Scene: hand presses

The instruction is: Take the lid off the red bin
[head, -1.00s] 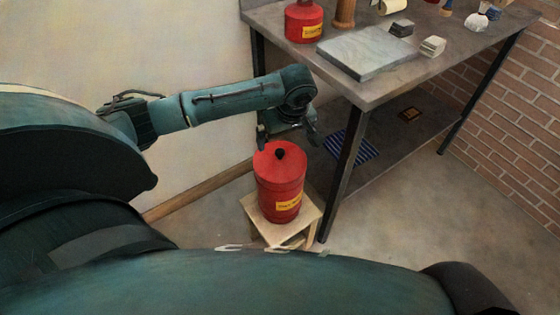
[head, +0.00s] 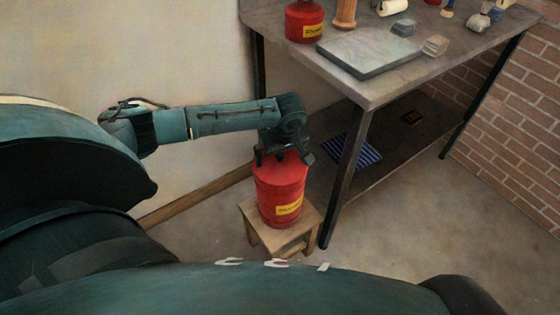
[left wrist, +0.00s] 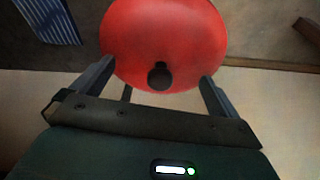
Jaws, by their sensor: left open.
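The red bin (head: 280,204) with a yellow label stands upright on a small wooden stool (head: 257,226). Its red lid (head: 292,165) is on top and is partly hidden by my left gripper (head: 283,160) in the head view. In the left wrist view the lid (left wrist: 165,35) fills the upper middle, with its black knob (left wrist: 160,75) between the two fingers. My left gripper (left wrist: 157,80) is open, just above the lid, with the fingers apart on either side of the knob. My right gripper is not in view.
A grey workbench (head: 375,93) stands to the right, with a second red can (head: 304,22), a stone slab (head: 370,50) and small blocks on it. A blue striped mat (head: 352,152) lies on its lower shelf. A wall is behind the stool.

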